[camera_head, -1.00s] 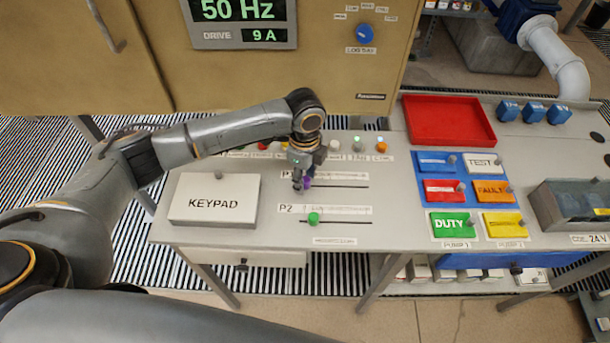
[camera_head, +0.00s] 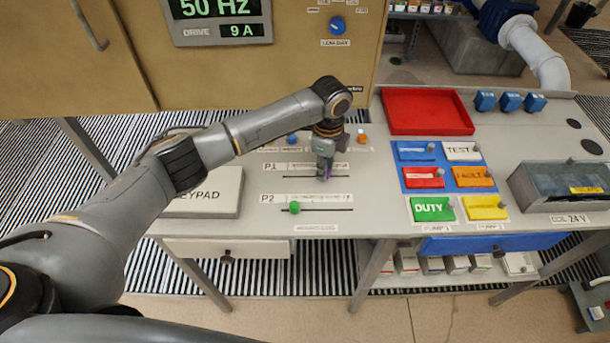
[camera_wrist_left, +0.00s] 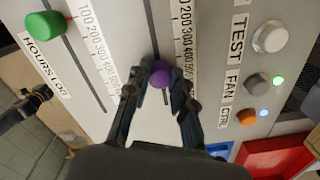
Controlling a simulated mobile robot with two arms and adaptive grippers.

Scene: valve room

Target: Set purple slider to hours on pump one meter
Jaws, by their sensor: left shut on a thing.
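The purple slider knob (camera_head: 328,172) is on the P1 track, right of the track's middle. My left gripper (camera_head: 323,176) comes down over it from above and partly hides it. In the left wrist view the purple knob (camera_wrist_left: 160,78) sits between the two fingertips, and the left gripper (camera_wrist_left: 158,92) is shut on it. A printed number scale (camera_wrist_left: 184,45) runs beside its slot; the knob is near the 400 and 500 marks, but I cannot read its exact value. The pump one meter's reading cannot be made out. My right gripper is not in view.
A green slider knob (camera_head: 294,208) sits near the left end of the P2 track, with an HOURS LOG label (camera_wrist_left: 45,66) by it. A keypad (camera_head: 215,193) lies left, partly behind my arm. A red tray (camera_head: 428,92) and coloured plates stand right.

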